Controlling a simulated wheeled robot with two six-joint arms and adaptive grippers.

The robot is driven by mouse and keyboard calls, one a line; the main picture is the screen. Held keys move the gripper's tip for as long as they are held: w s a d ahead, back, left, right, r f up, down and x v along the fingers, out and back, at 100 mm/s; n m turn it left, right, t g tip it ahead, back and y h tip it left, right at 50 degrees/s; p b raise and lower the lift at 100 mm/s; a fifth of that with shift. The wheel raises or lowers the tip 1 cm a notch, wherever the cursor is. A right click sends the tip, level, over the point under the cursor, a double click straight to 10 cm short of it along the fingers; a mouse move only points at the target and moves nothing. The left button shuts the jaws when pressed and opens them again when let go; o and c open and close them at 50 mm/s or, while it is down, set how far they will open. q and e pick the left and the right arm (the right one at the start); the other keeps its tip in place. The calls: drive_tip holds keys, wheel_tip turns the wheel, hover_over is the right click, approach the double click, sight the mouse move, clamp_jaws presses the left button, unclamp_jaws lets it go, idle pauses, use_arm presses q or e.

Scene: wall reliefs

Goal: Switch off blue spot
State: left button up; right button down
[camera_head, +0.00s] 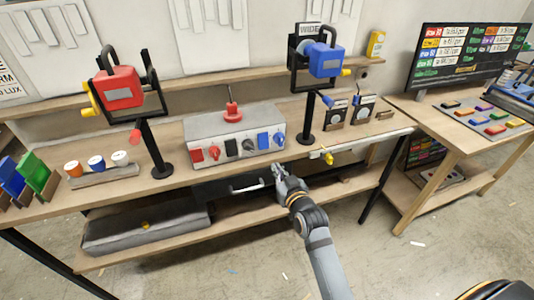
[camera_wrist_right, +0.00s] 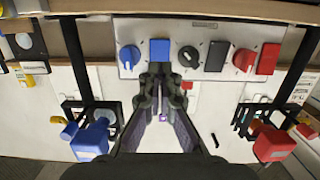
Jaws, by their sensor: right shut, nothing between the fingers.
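The blue spot lamp (camera_head: 325,60) hangs in a black yoke on a stand at the back right of the bench; it shows upside down in the wrist view (camera_wrist_right: 90,140). A grey control box (camera_head: 225,127) stands mid-bench. Its front has red, black and blue switch plates and dials. The blue dial (camera_head: 279,139) is at its right end, beside the blue plate (camera_head: 263,140); in the wrist view the blue dial (camera_wrist_right: 130,56) is left of the blue plate (camera_wrist_right: 160,50). My right gripper (camera_head: 279,170) is shut and empty, in front of the box near its blue end. My left gripper is not in view.
A red spot lamp (camera_head: 118,87) stands at the left. A red knob (camera_head: 232,110) tops the box. A drawer handle (camera_head: 248,187) is below. A side table (camera_head: 455,130) with a screen stands right.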

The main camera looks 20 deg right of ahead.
sight(264, 149)
drive_tip(key=w, duration=0.3)
drive_tip(key=w+f, duration=0.1)
drive_tip(key=w, duration=0.2)
drive_tip(key=w+p, duration=0.1)
drive_tip(key=w, duration=0.3)
drive_tip(key=shift+a+f, duration=0.15)
drive_tip(key=shift+f, duration=0.15)
drive_tip(key=shift+w, duration=0.1)
